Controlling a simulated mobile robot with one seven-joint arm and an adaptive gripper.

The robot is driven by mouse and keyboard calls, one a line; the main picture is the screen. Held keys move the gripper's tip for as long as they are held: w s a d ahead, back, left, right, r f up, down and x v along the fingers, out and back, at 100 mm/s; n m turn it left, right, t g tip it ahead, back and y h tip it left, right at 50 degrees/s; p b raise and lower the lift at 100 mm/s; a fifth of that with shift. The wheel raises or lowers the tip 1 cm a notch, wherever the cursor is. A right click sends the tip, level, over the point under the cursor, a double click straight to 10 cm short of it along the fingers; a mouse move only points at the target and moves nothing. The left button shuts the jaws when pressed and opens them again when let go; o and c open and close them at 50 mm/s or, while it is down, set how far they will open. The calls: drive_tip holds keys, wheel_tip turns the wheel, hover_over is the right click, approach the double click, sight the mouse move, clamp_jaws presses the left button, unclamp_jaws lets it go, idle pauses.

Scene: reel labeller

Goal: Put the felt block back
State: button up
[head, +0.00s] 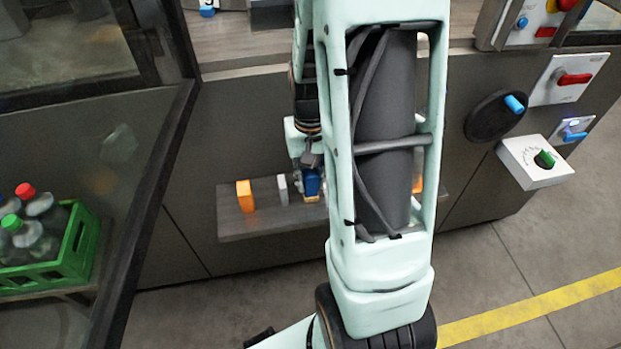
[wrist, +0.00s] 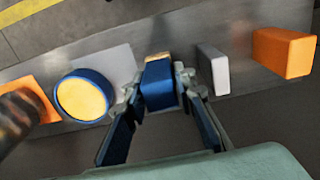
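The block between my fingers is blue with a tan edge, and I take it for the felt block (wrist: 159,86). It also shows in the head view (head: 311,184), low at the shelf, partly hidden by my gripper. My gripper (wrist: 158,80) has one finger on each side of the block, and both look to be touching it. The shelf (head: 255,226) is a dark ledge on the front of the cabinet. Whether the block rests on the shelf or is just above it, I cannot tell.
A grey upright block (wrist: 213,69) stands close to the right of my fingers in the wrist view, with an orange block (wrist: 284,53) beyond it. A round blue-rimmed yellow thing (wrist: 82,95) is on the left. A green bottle crate (head: 75,255) stands at far left.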

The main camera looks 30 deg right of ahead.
drive_tip(key=o, duration=0.3)
drive_tip(key=shift+r, duration=0.1)
wheel_tip(320, 180, up, 12)
drive_tip(key=p, duration=0.3)
drive_tip(key=shift+r, duration=0.1)
idle(0.4)
